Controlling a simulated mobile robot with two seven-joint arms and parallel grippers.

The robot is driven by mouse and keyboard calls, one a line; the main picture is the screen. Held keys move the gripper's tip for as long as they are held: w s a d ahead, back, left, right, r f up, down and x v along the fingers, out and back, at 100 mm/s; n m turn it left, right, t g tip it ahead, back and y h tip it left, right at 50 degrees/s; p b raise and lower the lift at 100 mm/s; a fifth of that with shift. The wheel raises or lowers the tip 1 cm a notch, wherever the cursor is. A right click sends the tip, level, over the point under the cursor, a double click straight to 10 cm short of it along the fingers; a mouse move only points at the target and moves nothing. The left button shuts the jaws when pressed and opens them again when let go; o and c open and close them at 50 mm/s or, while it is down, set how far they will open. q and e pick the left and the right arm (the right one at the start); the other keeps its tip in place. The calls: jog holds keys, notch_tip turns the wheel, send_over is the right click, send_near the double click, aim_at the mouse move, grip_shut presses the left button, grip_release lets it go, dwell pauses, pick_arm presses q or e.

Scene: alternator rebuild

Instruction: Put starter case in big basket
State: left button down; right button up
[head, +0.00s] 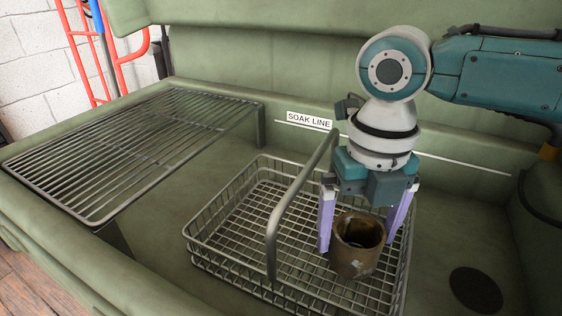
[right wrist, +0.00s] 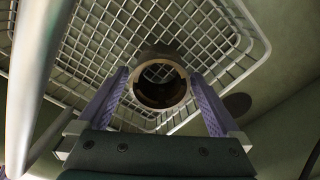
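The starter case (head: 353,261) is a brown, hollow cylinder, open at the top, at the right end of the big basket. My right gripper (head: 358,238) points down with its two purple fingers on either side of the case, appearing to touch it. In the right wrist view the case (right wrist: 161,104) sits between the fingertips, and wire mesh shows through its bore. The big basket (head: 205,262) is a grey wire basket with an upright handle. The case is over or inside it; whether it touches the floor mesh I cannot tell. My left gripper is not in view.
The basket handle (head: 272,235) arches up just left of my right gripper. A metal slatted rack (head: 130,145) stands at the left of the green basin. A SOAK LINE label (head: 309,119) is on the back wall. A dark round drain (head: 475,289) lies right of the basket.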

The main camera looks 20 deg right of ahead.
notch_tip(320, 180, up, 12)
jog(key=p, duration=0.3)
jog(key=shift+r, duration=0.15)
dwell(0.4)
